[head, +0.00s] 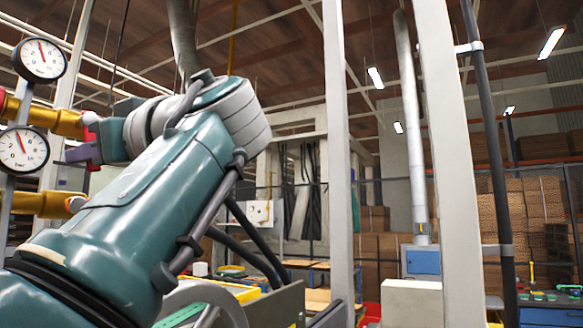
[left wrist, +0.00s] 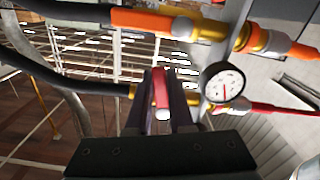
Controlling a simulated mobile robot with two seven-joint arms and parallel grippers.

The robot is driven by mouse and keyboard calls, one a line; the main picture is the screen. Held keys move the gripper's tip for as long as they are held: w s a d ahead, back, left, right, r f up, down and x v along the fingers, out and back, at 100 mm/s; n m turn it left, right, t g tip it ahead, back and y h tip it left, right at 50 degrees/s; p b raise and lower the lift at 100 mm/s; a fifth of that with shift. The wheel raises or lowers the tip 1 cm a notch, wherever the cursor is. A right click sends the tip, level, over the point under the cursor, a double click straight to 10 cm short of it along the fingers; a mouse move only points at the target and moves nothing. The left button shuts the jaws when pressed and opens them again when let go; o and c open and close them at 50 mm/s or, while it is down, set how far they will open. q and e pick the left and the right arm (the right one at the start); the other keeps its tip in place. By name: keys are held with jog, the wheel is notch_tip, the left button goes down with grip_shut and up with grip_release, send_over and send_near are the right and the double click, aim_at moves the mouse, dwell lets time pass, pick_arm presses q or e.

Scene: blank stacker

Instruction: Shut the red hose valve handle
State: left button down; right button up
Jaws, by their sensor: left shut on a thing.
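The red valve handle (head: 91,122) shows at the left of the head view, beside the brass valve body (head: 66,122), partly hidden by my left gripper (head: 82,152). In the left wrist view the handle (left wrist: 161,90) stands between the two dark fingers of my left gripper (left wrist: 160,95), which is shut on it. A brass fitting (left wrist: 240,104) lies beside the fingers there. My right gripper is not in view.
Two round gauges, upper (head: 40,60) and lower (head: 23,150), stand close left of my gripper. A second brass pipe (head: 38,203) runs below. An orange hose fitting (left wrist: 155,22) crosses the top of the wrist view. A white post (head: 340,150) stands right of my arm.

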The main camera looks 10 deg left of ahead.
pick_arm(q)
jog(key=shift+s+a+f+m+b, duration=0.15)
jog(key=shift+s+f+m+b, duration=0.1)
jog(key=shift+m+b, duration=0.4)
jog(key=shift+s+a+r+m, duration=0.1)
jog(key=shift+s+r+m, duration=0.1)
jog(key=shift+m, duration=0.65)
jog(key=c, duration=0.8)
grip_release()
